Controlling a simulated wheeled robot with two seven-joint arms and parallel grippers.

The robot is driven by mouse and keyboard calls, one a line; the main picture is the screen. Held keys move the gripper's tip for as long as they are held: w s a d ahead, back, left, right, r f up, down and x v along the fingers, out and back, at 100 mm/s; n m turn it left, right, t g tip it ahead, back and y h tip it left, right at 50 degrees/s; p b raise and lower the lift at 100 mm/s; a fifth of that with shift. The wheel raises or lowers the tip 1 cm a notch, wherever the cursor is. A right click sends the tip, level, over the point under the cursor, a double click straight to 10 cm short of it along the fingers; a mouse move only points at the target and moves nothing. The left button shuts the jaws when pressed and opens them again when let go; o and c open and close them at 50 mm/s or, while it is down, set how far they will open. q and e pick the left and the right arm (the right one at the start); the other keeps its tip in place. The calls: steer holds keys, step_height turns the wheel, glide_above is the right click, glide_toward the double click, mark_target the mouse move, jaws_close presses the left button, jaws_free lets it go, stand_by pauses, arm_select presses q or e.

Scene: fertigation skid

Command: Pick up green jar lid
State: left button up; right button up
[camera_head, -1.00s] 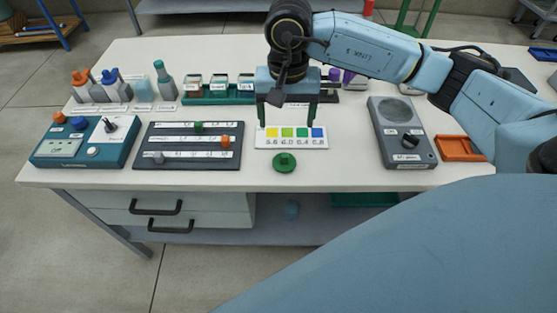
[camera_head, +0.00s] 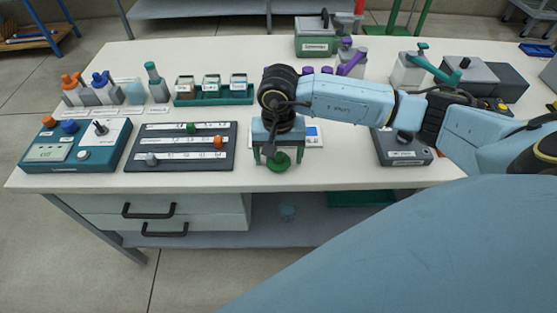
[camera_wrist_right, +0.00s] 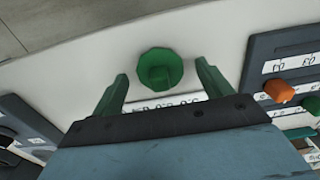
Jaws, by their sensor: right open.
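The green jar lid (camera_head: 279,162) lies on the white table near its front edge, with a raised knob on top. In the right wrist view the lid (camera_wrist_right: 160,70) sits ahead of and between the open fingertips, touching neither as far as I can see. My right gripper (camera_head: 278,163) is open and points down at the lid in the head view; its green fingers also show in the right wrist view (camera_wrist_right: 160,84). The gripper partly hides the colour card (camera_head: 314,136) behind the lid. My left gripper is not in view.
A dark slider panel (camera_head: 180,160) lies left of the lid, and a blue control box (camera_head: 78,160) farther left. A grey speaker-like box (camera_head: 404,150) stands to the right. Bottles and a green rack (camera_head: 213,99) stand behind. The table's front edge is close.

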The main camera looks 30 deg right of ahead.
steer(key=c, duration=1.1)
